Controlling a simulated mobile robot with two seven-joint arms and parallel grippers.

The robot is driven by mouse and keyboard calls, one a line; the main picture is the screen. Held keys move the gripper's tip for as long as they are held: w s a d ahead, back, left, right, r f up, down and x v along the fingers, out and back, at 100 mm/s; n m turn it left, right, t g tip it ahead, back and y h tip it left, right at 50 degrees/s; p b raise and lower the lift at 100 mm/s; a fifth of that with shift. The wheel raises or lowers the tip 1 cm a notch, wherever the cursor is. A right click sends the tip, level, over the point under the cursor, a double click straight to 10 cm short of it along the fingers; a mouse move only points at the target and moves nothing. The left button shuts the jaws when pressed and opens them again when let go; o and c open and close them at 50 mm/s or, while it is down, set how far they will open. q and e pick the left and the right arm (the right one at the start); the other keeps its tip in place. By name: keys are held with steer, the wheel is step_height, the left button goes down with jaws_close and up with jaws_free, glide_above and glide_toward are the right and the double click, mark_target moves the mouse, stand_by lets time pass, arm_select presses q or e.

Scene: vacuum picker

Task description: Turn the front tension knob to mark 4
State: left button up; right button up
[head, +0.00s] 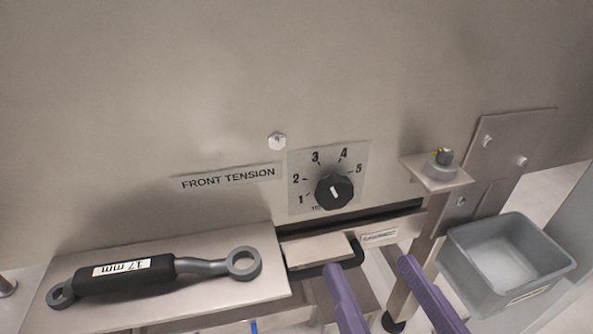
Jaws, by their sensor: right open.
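The front tension knob (343,181) is black and round, on a pale square dial plate (299,165) marked 1 to 5. Its short white pointer line leans to the upper left and lower right; I cannot tell exactly which mark it indicates. Mark 4 is at the upper right of the dial. A "FRONT TENSION" label (228,178) is to the left. My right gripper (369,266) shows as two purple fingers, open and apart, below the knob and not touching it. Nothing shows between the fingertips except the panel's lower parts. My left gripper is not in view.
A 17 mm wrench (205,267) with a black grip lies on a ledge (262,294) at lower left. A grey bin (455,270) hangs at right, below a small bracket (420,175) with a bolt. The panel above is bare.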

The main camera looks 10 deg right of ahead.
mark_target(337, 198)
steer(key=w+b, duration=0.2)
steer(key=w, duration=0.8)
steer(key=shift+a, duration=0.1)
steer(key=shift+s, duration=0.1)
jaws_close()
stand_by(0.3)
